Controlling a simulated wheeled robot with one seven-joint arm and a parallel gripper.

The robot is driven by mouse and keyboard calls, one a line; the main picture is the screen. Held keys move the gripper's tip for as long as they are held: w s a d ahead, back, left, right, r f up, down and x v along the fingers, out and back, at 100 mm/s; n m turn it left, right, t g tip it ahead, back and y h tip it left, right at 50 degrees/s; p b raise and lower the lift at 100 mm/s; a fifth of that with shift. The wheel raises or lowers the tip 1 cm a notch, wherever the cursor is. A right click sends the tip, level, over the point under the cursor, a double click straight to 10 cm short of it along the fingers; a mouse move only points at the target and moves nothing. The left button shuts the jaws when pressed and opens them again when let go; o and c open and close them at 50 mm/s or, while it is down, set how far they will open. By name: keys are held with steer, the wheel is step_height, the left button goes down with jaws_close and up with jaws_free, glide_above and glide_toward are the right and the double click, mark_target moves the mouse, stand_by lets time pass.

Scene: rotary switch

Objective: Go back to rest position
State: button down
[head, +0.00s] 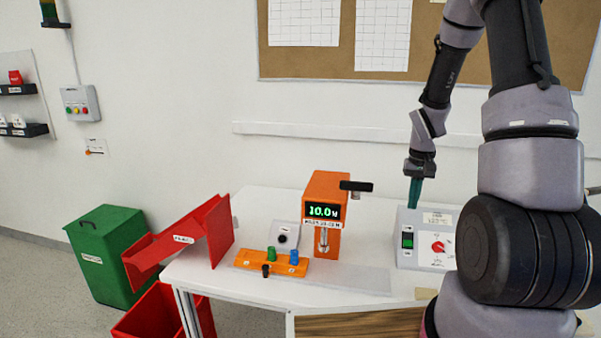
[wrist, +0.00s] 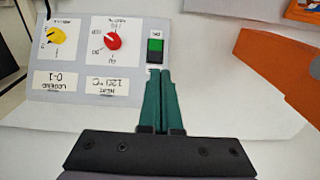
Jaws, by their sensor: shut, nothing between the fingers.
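My gripper (head: 414,190) has green fingers pressed together, empty, pointing down above the grey switch box in the head view. In the wrist view my gripper (wrist: 161,72) shows its two fingers side by side, with their tips near the green button. The switch box (head: 413,256) stands on the right part of the white table. It carries a red rotary knob (head: 438,247) and a green button (head: 407,240). In the wrist view the box appears upside down, with the red knob (wrist: 113,41), the green button (wrist: 155,45) and a yellow knob (wrist: 56,35).
An orange device (head: 324,190) with a lit display and a black lever stands left of the box. An orange holder (head: 270,263) with small coloured pieces lies before it. A red chute (head: 180,240) and a green bin (head: 105,250) are at the left. The wall is behind the table.

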steer(key=s+a+r+t, duration=0.2)
steer(key=s+a+r, duration=0.1)
steer(key=r, duration=0.6)
steer(key=s+a+r+t, duration=0.1)
steer(key=s+a+r, duration=0.15)
steer(key=r, duration=0.75)
steer(key=s+a+r+t+y, duration=0.2)
steer(key=s+a+r, duration=0.5)
steer(key=s+r, duration=0.4)
steer(key=s+t, duration=0.1)
steer(key=s, duration=0.2)
steer(key=shift+s+r+m+t, duration=0.15)
steer(key=shift+r+m+t, duration=0.15)
steer(key=shift+r+m, duration=0.1)
